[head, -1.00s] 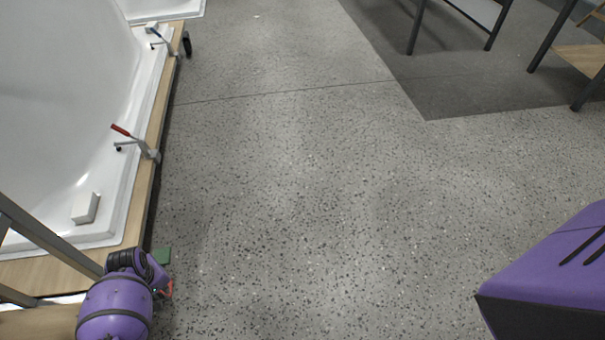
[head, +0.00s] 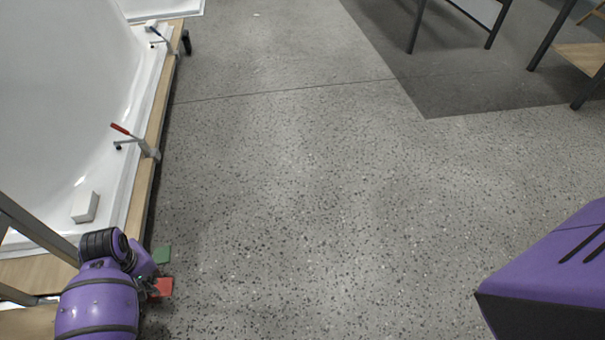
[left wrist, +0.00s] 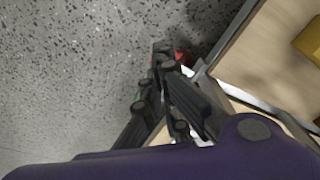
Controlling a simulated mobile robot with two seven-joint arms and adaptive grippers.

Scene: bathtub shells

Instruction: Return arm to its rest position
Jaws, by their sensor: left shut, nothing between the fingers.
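My left arm is at the lower left of the head view, bent beside the wooden edge of the bathtub stand. My left gripper (head: 150,287) shows only in part there, beyond the purple wrist. In the left wrist view the left gripper (left wrist: 163,55) has its dark fingers together with nothing held between them. It hangs over the speckled floor beside the wooden board. My right gripper is not in view.
A white bathtub shell (head: 60,130) on a wooden-edged stand fills the left, with a red-handled clamp (head: 135,140) and a white block (head: 85,207) on its rim. Green (head: 162,254) and red (head: 163,288) pieces show near the gripper. The middle floor (head: 300,200) is clear.

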